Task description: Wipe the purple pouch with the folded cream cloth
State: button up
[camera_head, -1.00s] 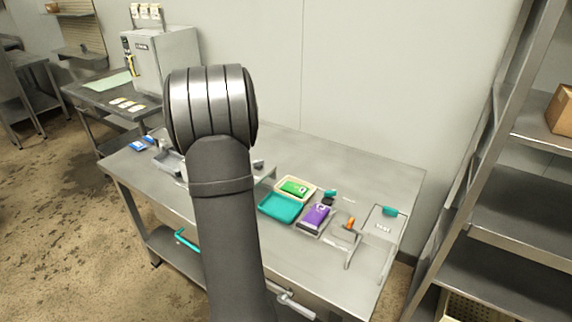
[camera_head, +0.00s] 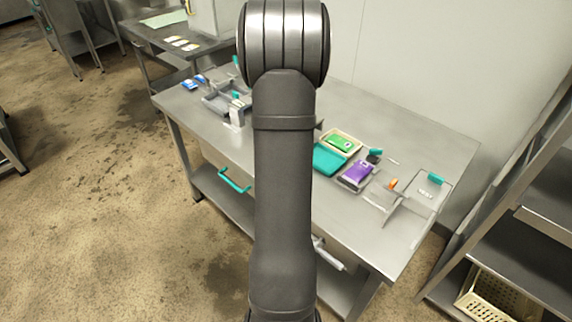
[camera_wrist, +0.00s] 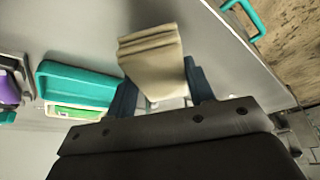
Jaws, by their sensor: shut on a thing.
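The purple pouch (camera_head: 358,173) lies on a dark-rimmed grey tray (camera_head: 345,185) on the right part of the steel table. Part of the pouch also shows at the left edge of the wrist view (camera_wrist: 8,88). My gripper (camera_wrist: 160,92) is shut on the folded cream cloth (camera_wrist: 152,55), which sticks out past the fingers in the wrist view. The cloth is apart from the pouch, with the teal tray between them in that view. In the head view my own arm hides the gripper and the cloth.
A teal tray (camera_head: 328,160) and a cream tray with a green pouch (camera_head: 340,143) sit beside the purple pouch. A clear stand with an orange part (camera_head: 392,184) is to its right. A grey bin (camera_head: 217,105) and blue packets stand at the table's left.

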aim_at(356, 173)
jog(key=shift+w+d+n+y, duration=0.3)
jog(key=shift+d+n, duration=0.3)
jog(key=shift+d, duration=0.15)
jog(key=d+r+n+g+y, duration=0.1)
jog(key=d+n, duration=0.3)
jog(key=d+n+g+y, duration=0.1)
jog(key=d+n, duration=0.3)
jog(key=w+d+r+n+g+y, duration=0.1)
jog(key=d+n, duration=0.3)
jog(key=shift+w+r, duration=0.1)
jog(key=shift+r, duration=0.2)
jog(key=s+d+r+n+g, duration=0.3)
jog(key=d+r+n+g, duration=0.25)
jog(key=d+n, duration=0.65)
jog(key=shift+n+t+h, duration=0.3)
jog(key=shift+t+h, duration=0.05)
jog(key=shift+h, duration=0.05)
jog(key=shift+a+f, duration=0.2)
jog(key=shift+f, duration=1.4)
jog(key=shift+a+f, duration=0.2)
jog(key=shift+f, duration=1.35)
jog(key=shift+w+d+f, duration=0.25)
jog(key=shift+d+f, duration=0.05)
jog(key=shift+f, duration=0.25)
jog(key=shift+c, duration=0.2)
jog(key=shift+w+d+f, duration=0.15)
jog(key=shift+w+d, duration=0.9)
jog(key=shift+s+a, duration=1.4)
jog(key=shift+w+r, duration=0.1)
jog(key=shift+r, duration=4)
